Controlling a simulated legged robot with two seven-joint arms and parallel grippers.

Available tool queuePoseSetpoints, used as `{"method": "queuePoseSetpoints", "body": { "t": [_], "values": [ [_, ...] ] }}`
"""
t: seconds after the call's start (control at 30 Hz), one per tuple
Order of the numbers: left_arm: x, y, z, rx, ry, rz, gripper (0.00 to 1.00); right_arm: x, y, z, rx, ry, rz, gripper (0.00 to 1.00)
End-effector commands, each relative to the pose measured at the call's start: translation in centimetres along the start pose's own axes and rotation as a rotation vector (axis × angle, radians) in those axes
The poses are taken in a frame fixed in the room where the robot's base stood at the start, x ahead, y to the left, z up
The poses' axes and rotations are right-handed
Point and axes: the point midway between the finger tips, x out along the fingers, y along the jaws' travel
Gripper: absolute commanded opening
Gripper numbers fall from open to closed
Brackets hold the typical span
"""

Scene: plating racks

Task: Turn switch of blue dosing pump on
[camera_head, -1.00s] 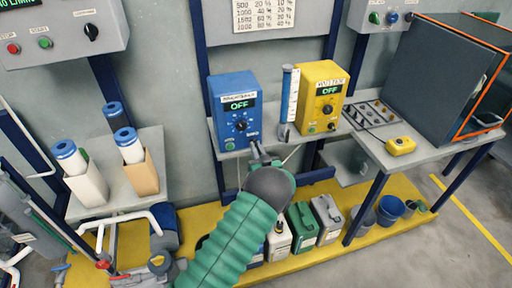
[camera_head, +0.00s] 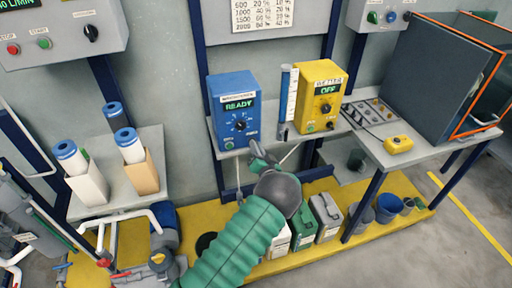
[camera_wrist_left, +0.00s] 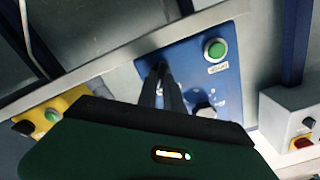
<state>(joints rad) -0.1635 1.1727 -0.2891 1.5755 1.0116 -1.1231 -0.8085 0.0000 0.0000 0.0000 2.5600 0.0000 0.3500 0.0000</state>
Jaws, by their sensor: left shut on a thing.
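The blue dosing pump (camera_head: 220,92) stands on the grey shelf, and its display (camera_head: 239,104) reads READY. A dark dial (camera_head: 240,125) is on its front, with a green button (camera_head: 229,145) at the lower left. My left gripper (camera_head: 254,146) is at the pump's lower right front corner. In the left wrist view, the closed fingers (camera_wrist_left: 161,73) reach the blue panel (camera_wrist_left: 195,62) beside the green button (camera_wrist_left: 215,49). They are shut on the pump's switch, which they mostly hide. My right gripper is not in view.
A yellow pump (camera_head: 318,75) reading OFF and a clear cylinder (camera_head: 287,90) stand close at the right. Several canisters stand below on the yellow platform (camera_head: 345,195).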

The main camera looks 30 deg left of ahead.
Motion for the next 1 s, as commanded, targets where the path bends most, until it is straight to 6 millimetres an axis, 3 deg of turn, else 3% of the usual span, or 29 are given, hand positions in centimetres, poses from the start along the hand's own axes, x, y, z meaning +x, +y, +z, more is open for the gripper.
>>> {"method": "queuePoseSetpoints", "body": {
  "t": [0.33,0.37,0.53,0.83,1.0],
  "values": [
    [-0.1,0.3,0.0,0.006,-0.001,0.007,0.0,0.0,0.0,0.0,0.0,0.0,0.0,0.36],
    [-0.1,0.3,0.0,0.006,-0.001,0.007,0.12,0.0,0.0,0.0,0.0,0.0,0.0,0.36],
    [-0.1,0.2,0.0,0.005,0.0,0.005,0.33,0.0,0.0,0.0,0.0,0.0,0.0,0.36],
    [-0.2,0.1,0.0,0.003,0.0,0.002,0.33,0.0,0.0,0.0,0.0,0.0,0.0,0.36],
    [-2.6,0.1,-0.1,0.005,0.0,0.004,0.33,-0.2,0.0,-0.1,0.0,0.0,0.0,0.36]
  ]
}}
